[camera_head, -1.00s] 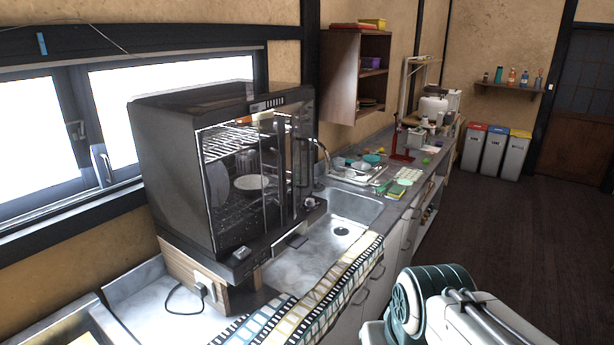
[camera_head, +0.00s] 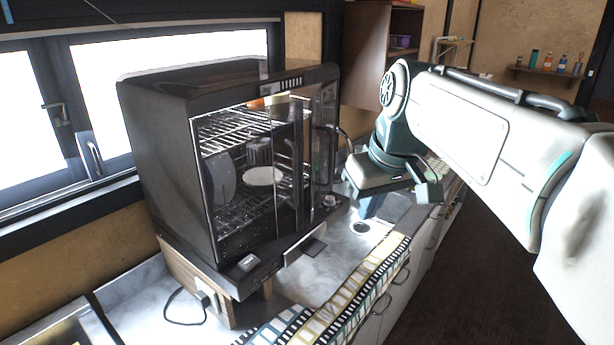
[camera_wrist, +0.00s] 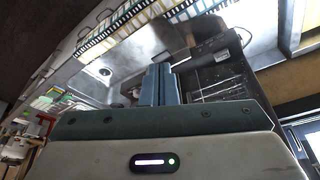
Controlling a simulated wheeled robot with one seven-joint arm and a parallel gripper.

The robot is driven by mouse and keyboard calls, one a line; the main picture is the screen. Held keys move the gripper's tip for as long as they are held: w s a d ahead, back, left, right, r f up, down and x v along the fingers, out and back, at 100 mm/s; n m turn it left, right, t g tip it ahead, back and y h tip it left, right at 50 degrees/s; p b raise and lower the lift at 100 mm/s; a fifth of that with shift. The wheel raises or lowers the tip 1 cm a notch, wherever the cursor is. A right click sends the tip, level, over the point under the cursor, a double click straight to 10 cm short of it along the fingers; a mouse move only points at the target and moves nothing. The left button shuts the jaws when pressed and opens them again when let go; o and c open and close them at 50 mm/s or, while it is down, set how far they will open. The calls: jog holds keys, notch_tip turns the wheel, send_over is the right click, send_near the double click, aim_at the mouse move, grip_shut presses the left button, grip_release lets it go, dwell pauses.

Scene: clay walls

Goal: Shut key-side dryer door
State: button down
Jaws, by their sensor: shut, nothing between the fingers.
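The dark dish dryer (camera_head: 160,150) stands on the counter, its front facing right. Racks and plates show through its front. Upright door panels with handles (camera_head: 292,180) stand at the middle and right of that front. The right panel (camera_head: 325,135) seems to stand out at an angle; I cannot tell exactly how far each is open, nor which is the key side. My gripper (camera_head: 368,207) points down over the sink, right of the dryer and apart from it. Its blue fingers are together and empty, also in the wrist view (camera_wrist: 159,85), where the dryer (camera_wrist: 215,85) is beside them.
The sink drain (camera_head: 360,227) lies below my gripper. A film-strip patterned mat (camera_head: 350,295) runs along the counter's front edge. A wooden wall cabinet (camera_head: 370,60) hangs behind my arm. A cord (camera_head: 180,315) lies left of the dryer's base. My arm hides much of the back counter.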

jog(key=w+a+r+n+y+b, duration=0.1)
jog(key=w+a+r+n+b, duration=0.1)
jog(key=w+a+r+n, duration=0.4)
jog(key=m+p, duration=0.1)
jog(key=m, duration=0.1)
send_over(297, 193)
jog(key=s+d, duration=0.2)
notch_tip(297, 193, down, 7)
jog(key=shift+w+f+y, duration=0.2)
jog(key=shift+y, duration=0.1)
jog(key=shift+a, duration=0.1)
jog(key=shift+a+n+p, duration=0.1)
jog(key=shift+n+p, duration=0.2)
